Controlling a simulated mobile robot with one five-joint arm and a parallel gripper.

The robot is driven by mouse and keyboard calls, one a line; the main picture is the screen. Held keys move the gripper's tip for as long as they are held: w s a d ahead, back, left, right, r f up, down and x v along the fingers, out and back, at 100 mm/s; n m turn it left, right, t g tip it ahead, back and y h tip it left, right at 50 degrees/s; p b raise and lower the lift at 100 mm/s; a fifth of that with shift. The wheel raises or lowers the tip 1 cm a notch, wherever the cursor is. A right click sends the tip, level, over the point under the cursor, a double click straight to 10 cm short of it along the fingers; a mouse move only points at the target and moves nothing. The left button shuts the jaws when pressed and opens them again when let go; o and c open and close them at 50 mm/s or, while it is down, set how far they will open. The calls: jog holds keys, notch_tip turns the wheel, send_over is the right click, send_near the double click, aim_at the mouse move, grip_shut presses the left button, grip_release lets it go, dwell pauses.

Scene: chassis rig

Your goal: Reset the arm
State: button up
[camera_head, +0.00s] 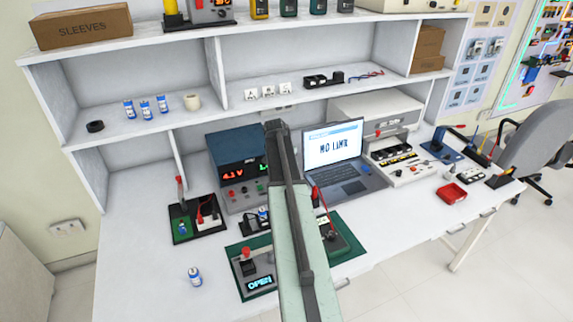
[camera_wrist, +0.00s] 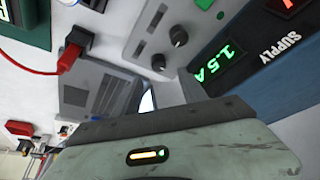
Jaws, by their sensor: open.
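My arm (camera_head: 292,230) stretches from the bottom of the head view up over the bench, in front of the blue power supply (camera_head: 238,160) and beside the laptop (camera_head: 340,160). Its dark far end hides part of the bench back. In the wrist view, the pale green body of my gripper (camera_wrist: 160,128) with a dark edge fills the lower part, tilted. My gripper is open, and nothing shows held in it. The supply's green readout (camera_wrist: 212,62) is close by on the right. The fingertips are not clearly seen.
A green board with an "OPEN" display (camera_head: 261,284) lies beside my arm. A red tray (camera_head: 451,193) is at the right. Shelves (camera_head: 140,125) rise behind. The bench's left front is mostly clear.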

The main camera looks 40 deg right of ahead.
dwell(0.4)
jog(key=w+a+n, duration=0.1)
jog(key=w+a, duration=0.3)
jog(key=a, duration=0.3)
jog(key=w+a+n, duration=0.1)
jog(key=w+a, duration=0.3)
jog(key=a, duration=0.3)
jog(key=a+n, duration=0.1)
jog(key=a, duration=0.6)
jog(key=a+n+y, duration=0.1)
jog(key=a, duration=0.7)
jog(key=a+n+t+y, duration=0.1)
jog(key=a+n, duration=0.1)
jog(key=a, duration=0.5)
jog(key=shift+s+a+f, duration=0.15)
jog(key=shift+a+f, duration=0.05)
jog(key=shift+f, duration=0.2)
jog(key=s+a+f+n+g+y, duration=0.1)
jog(key=s+a+n, duration=0.6)
jog(key=s+a, duration=0.7)
jog(key=shift+s+a+g+y, duration=0.35)
jog(key=shift+a+g+y, duration=0.15)
jog(key=shift+a+g, duration=0.45)
